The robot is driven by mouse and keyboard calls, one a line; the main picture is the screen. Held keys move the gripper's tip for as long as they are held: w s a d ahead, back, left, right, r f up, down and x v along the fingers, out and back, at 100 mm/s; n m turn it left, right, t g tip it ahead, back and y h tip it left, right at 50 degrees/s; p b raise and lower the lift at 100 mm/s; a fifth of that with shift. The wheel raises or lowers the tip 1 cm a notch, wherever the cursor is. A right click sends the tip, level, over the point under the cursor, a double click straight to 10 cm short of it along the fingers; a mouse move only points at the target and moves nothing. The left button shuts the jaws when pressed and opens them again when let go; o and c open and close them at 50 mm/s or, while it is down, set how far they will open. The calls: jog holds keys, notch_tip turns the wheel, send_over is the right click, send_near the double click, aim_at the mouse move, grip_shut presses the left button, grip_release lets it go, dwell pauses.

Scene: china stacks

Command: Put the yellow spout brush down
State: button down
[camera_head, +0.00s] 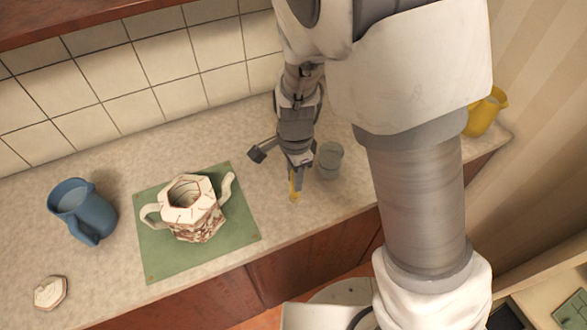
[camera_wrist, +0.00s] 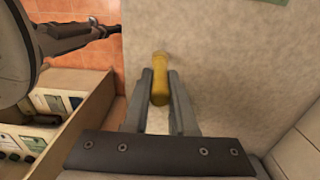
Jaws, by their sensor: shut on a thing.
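The yellow spout brush (camera_wrist: 160,78) is between the two fingers of my gripper (camera_wrist: 160,88) in the wrist view, and the fingers are shut on it. In the head view my gripper (camera_head: 295,174) points down over the counter, between the teapot and a grey cup. The brush shows there as a small yellow piece (camera_head: 294,190) below the fingers. I cannot tell whether its lower end touches the counter. The rest of the brush is hidden by the gripper.
A white and brown teapot (camera_head: 194,222) without a lid stands on a green mat (camera_head: 160,265). A hexagonal lid (camera_head: 50,292) and a blue jug (camera_head: 88,215) are at the left. A grey cup (camera_head: 330,160) stands close to my gripper. A yellow jug (camera_head: 484,112) is at the far right. The counter's front edge (camera_head: 325,229) is near.

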aim_at(292, 188)
jog(key=shift+a+f, duration=0.3)
jog(key=shift+f, duration=1.85)
jog(key=shift+f, duration=0.1)
jog(key=shift+f, duration=0.15)
jog(key=c, duration=0.7)
grip_release()
jog(key=shift+r, duration=0.25)
